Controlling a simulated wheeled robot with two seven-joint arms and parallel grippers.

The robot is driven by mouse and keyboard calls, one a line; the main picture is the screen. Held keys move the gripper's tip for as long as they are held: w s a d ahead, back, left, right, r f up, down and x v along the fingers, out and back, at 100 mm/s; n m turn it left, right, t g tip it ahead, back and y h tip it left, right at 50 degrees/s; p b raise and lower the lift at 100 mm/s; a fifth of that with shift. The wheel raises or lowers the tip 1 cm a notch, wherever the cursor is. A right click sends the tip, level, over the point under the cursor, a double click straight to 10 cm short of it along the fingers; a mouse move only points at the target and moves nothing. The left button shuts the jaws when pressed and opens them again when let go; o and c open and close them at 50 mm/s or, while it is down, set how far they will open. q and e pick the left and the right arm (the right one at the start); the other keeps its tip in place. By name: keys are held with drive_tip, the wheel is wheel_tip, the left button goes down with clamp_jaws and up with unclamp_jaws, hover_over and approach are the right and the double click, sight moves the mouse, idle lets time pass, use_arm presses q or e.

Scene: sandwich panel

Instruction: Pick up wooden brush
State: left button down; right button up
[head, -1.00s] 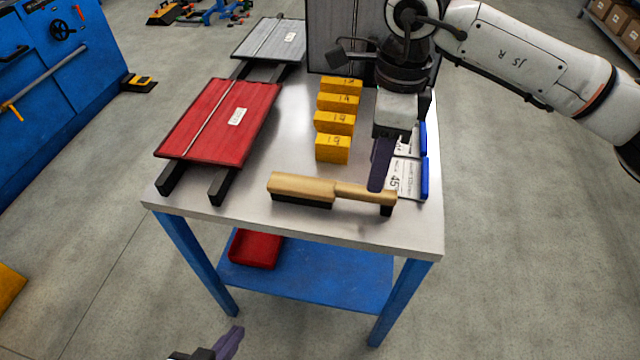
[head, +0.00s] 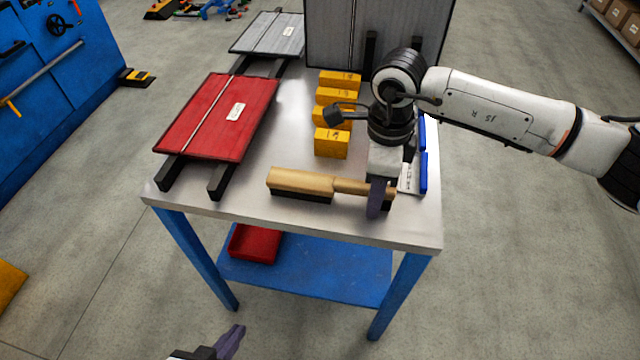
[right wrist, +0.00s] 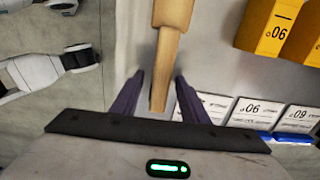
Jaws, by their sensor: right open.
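The wooden brush (head: 300,181) lies on the near part of the metal table, its dark bristle block at the left and its handle pointing right. My right gripper (head: 378,203) is at the handle's right end. In the right wrist view, the brush handle (right wrist: 159,75) runs between the two spread fingers of my right gripper (right wrist: 160,80), with a gap on each side. The handle's tip is partly hidden by a finger in the head view. My left gripper (head: 228,343) is low at the bottom edge, away from the table; its jaw gap is unclear.
A red panel (head: 205,115) rests on dark rails at the left of the table (head: 300,218). Several yellow numbered blocks (head: 331,143) stand in a row behind the brush. Blue-edged label cards (head: 424,172) lie at the right. A grey panel (head: 330,35) stands behind.

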clamp_jaws()
drive_tip(key=shift+r, duration=0.1)
